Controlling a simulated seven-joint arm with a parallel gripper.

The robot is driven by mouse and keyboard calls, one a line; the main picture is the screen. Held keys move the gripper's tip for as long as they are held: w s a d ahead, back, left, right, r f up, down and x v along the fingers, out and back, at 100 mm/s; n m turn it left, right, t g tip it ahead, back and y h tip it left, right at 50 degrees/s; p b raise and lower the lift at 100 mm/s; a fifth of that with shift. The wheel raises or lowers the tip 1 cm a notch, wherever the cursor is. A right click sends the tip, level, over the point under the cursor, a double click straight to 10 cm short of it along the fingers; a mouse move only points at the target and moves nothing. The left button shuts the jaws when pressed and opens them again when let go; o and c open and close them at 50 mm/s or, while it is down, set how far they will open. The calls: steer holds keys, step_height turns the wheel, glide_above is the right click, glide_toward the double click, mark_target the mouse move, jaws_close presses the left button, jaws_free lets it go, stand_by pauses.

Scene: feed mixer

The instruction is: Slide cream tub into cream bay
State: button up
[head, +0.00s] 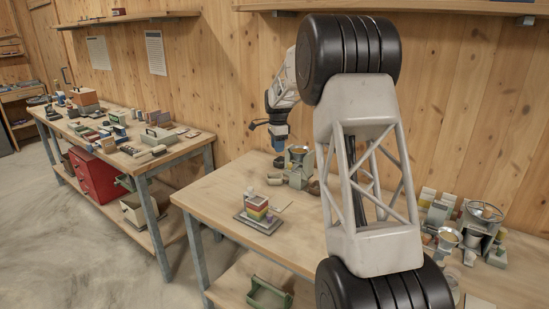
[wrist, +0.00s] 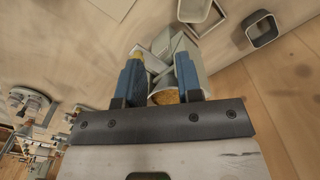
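My gripper (head: 279,144) is above the left bench top, beside and slightly above a grey-green feed mixer (head: 298,176) with a metal hopper. In the wrist view my gripper's blue fingers (wrist: 160,66) are apart. Grey-green mixer parts (wrist: 164,48) and a hopper with orange-brown feed (wrist: 165,97) show between and behind them; nothing is clearly gripped. A pale, open-topped container (wrist: 196,12) lies beyond the fingers in the wrist view; I cannot tell whether it is the cream tub. I cannot make out the cream bay.
A dark-rimmed open container (wrist: 262,29) is at the wrist view's upper right. More machines (head: 482,222) stand right. My arm hides the middle of the bench.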

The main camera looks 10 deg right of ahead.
steer(key=w+f+m, duration=0.2)
steer(key=w+f, duration=0.7)
steer(key=shift+w+d+f+m, duration=0.2)
steer(key=shift+f+m, duration=0.1)
steer(key=shift+m, duration=0.1)
steer(key=shift+f, duration=0.15)
steer(key=shift+s+f, duration=0.15)
steer(key=shift+f, duration=1.75)
steer(key=shift+s+f, duration=0.15)
steer(key=shift+f, duration=1.75)
steer(key=shift+c, duration=0.5)
jaws_close()
